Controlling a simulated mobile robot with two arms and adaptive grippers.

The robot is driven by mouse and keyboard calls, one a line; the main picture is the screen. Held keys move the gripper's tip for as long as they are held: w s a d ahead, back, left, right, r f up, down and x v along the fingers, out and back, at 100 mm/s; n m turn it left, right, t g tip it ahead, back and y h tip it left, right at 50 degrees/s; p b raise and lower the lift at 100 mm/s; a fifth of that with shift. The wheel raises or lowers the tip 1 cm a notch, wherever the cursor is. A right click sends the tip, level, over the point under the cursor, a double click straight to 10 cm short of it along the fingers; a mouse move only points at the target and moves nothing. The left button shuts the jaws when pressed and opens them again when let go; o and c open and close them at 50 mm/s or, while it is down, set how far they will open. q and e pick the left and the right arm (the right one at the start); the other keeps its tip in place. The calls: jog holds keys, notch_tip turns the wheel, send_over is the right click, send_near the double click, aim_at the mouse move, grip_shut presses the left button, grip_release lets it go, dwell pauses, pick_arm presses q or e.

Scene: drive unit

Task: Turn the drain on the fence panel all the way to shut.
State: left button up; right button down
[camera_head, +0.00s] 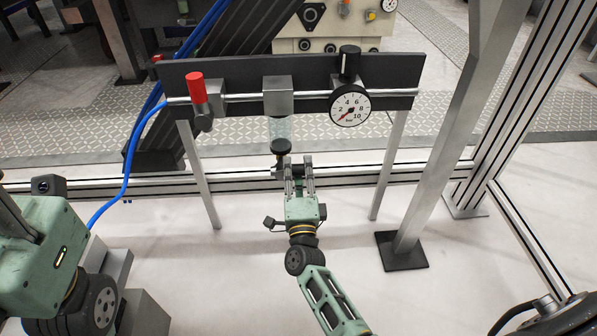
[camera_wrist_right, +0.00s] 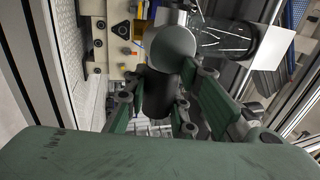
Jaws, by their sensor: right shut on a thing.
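The fence panel (camera_head: 226,70) is a dark board on two grey legs. A filter unit (camera_head: 278,97) with a grey block and a clear bowl (camera_head: 280,130) hangs at its middle. The drain (camera_head: 281,147) is a black knob under the bowl. My right gripper (camera_head: 298,166) is at the drain, its fingers shut on it. In the right wrist view the drain (camera_wrist_right: 158,84) is a dark, round-ended piece between the green fingers, and the clear bowl (camera_wrist_right: 232,40) is beyond it. The drain's turn angle cannot be told. My left gripper's fingers are not in view.
A red-handled valve (camera_head: 197,88) is on the left of the panel. A pressure gauge (camera_head: 349,108) and a black knob (camera_head: 349,62) are on the right. A blue hose (camera_head: 127,160) runs down at left. A grey post (camera_head: 440,150) stands at right.

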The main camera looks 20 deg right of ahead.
jog(key=c, duration=1.5)
grip_release()
jog(key=shift+o, duration=0.2)
jog(key=shift+s+f, duration=0.15)
jog(key=v, duration=1.1)
jog(key=shift+s, duration=0.3)
jog(key=shift+a, duration=0.15)
